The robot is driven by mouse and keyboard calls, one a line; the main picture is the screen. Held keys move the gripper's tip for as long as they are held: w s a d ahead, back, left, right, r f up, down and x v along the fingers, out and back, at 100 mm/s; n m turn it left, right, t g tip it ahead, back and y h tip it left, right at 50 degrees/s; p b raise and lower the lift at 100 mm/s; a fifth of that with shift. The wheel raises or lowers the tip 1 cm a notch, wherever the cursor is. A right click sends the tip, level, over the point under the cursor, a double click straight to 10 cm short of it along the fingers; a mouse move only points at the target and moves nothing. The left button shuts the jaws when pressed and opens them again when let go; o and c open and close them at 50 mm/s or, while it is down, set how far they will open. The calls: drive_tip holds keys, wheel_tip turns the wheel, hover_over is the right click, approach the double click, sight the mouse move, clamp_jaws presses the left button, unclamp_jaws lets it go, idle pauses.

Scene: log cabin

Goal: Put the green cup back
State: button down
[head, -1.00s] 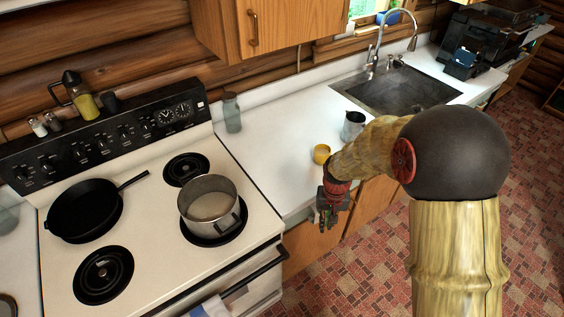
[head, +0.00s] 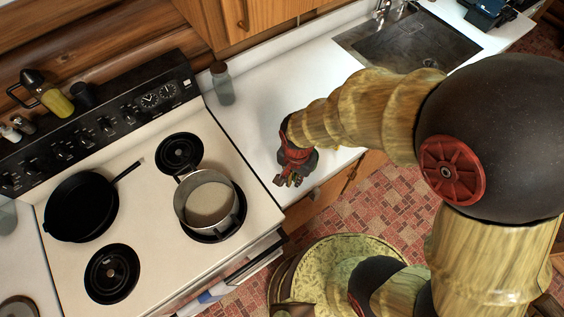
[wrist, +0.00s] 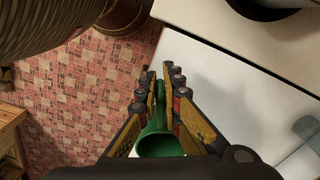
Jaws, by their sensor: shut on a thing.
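The green cup (wrist: 160,145) shows in the wrist view between the two fingers of my gripper (wrist: 166,95). The fingers are shut on it, and its open rim faces the wrist camera. In the head view my gripper (head: 291,178) is over the front edge of the white counter (head: 262,125), just right of the stove. The cup is too small and covered to make out clearly there. I cannot tell whether the cup touches the counter.
The stove (head: 152,205) bears a steel pot (head: 207,203) close left of my gripper and a black skillet (head: 80,207). A glass jar (head: 222,85) stands at the counter's back. The sink (head: 410,45) is farther right. My arm covers part of the counter.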

drive_tip(key=w+a+f, duration=0.2)
drive_tip(key=w+f, duration=0.1)
drive_tip(key=w, duration=0.2)
approach(280, 169)
drive_tip(key=shift+s+d+f, duration=0.15)
drive_tip(key=shift+s+f, duration=1.1)
drive_tip(key=shift+w+a+f, duration=0.2)
drive_tip(key=shift+w+f, duration=0.15)
drive_tip(key=shift+f, duration=1.6)
drive_tip(key=shift+f+b, duration=0.2)
drive_tip(key=shift+b, duration=0.15)
drive_tip(key=c, duration=2)
unclamp_jaws()
drive_tip(key=shift+r, duration=0.15)
